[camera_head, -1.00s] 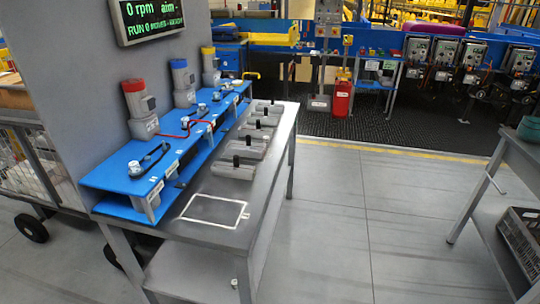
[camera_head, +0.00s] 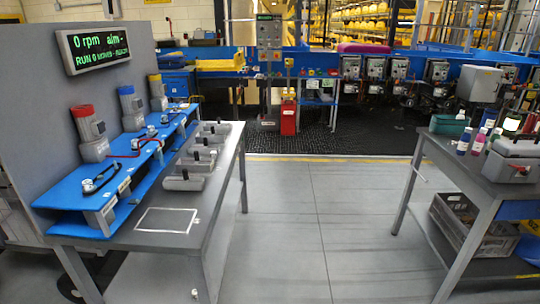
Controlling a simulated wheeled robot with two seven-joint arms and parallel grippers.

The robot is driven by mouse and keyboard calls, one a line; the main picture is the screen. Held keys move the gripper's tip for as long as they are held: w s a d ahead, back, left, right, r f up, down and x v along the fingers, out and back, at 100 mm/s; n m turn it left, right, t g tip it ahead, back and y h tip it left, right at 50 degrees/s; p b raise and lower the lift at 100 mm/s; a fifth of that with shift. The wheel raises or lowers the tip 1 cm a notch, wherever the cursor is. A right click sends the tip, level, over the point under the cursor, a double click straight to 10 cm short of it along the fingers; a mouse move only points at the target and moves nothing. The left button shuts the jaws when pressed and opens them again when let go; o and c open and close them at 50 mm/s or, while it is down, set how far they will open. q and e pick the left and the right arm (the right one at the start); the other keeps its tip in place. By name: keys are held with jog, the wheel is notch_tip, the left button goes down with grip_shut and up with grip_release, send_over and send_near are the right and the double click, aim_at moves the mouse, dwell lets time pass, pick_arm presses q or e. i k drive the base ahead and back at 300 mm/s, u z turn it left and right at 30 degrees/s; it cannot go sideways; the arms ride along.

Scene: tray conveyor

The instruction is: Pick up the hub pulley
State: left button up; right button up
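I cannot make out a hub pulley for certain at this distance. On the left bench, a blue raised shelf (camera_head: 75,191) carries motors with a red-capped (camera_head: 91,133), a blue-capped (camera_head: 131,107) and a yellow-capped (camera_head: 157,92) one. Small light round parts with black and red belts sit in front of them; one round part (camera_head: 88,185) is at the near end. Several grey blocks with black knobs, the nearest one (camera_head: 184,182), stand in a row on the grey bench top. Neither of my grippers shows.
A white outlined rectangle (camera_head: 166,220) marks the bare near end of the left bench. A second table (camera_head: 473,183) stands at the right with bottles, a grey box (camera_head: 512,165) and a crate (camera_head: 468,228) below. Open floor (camera_head: 318,235) lies between.

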aim_at(214, 154)
jog(key=z, duration=0.35)
jog(key=i, duration=3.55)
jog(key=u, duration=3.85)
